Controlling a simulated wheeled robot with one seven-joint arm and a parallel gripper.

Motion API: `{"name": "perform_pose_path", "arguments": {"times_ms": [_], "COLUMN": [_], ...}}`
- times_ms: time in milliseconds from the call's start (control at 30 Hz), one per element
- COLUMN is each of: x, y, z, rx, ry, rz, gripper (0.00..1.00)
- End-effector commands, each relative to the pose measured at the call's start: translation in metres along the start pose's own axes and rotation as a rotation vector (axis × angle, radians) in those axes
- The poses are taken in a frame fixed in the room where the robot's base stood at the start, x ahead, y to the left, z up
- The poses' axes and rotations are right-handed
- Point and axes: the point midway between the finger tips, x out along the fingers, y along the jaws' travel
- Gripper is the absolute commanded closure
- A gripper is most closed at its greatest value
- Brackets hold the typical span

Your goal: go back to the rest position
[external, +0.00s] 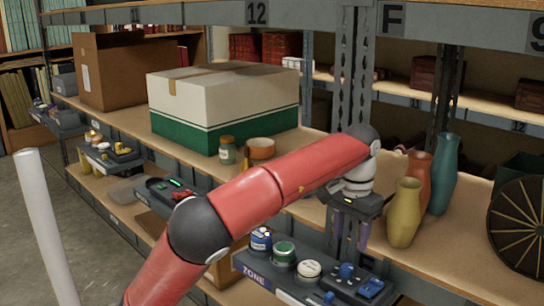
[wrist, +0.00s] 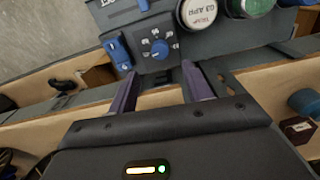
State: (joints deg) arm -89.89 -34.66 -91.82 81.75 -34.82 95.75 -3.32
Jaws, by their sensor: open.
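My gripper (external: 350,228) hangs from my red arm, its fingers pointing down, in front of the shelf's metal upright in the external view. In the wrist view the two purple fingers of my gripper (wrist: 160,90) stand apart with nothing between them. A control panel (external: 290,290) marked "ZONE" lies below and in front of the gripper. It carries round blue, green and white caps and a blue knob (wrist: 160,49), which shows just beyond the fingertips in the wrist view. I cannot tell the exact gap between the fingers and the panel.
A yellow vase (external: 404,213), an orange vase (external: 418,180) and a teal vase (external: 443,174) stand close right of the gripper. A spoked wheel (external: 518,228) is further right. A white and green box (external: 225,105), a jar (external: 227,150) and a bowl (external: 261,148) stand left on the shelf.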

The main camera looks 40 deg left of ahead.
Motion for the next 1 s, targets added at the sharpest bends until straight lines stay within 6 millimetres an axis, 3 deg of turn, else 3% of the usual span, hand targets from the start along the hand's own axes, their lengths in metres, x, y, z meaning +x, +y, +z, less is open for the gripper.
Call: {"name": "perform_pose_path", "arguments": {"times_ms": [133, 267, 667, 833, 1000], "x": [0.000, -0.004, -0.021, -0.004, 0.030], "y": [-0.005, -0.025, -0.145, -0.199, -0.240], "z": [0.007, 0.025, 0.107, 0.138, 0.159], "rx": [-0.009, -0.037, -0.113, -0.114, -0.090], "ry": [0.027, 0.106, 0.399, 0.468, 0.494], "rz": [-0.025, -0.083, -0.177, -0.142, -0.082], "gripper": [0.50, 0.50, 0.50, 0.50, 0.50]}}
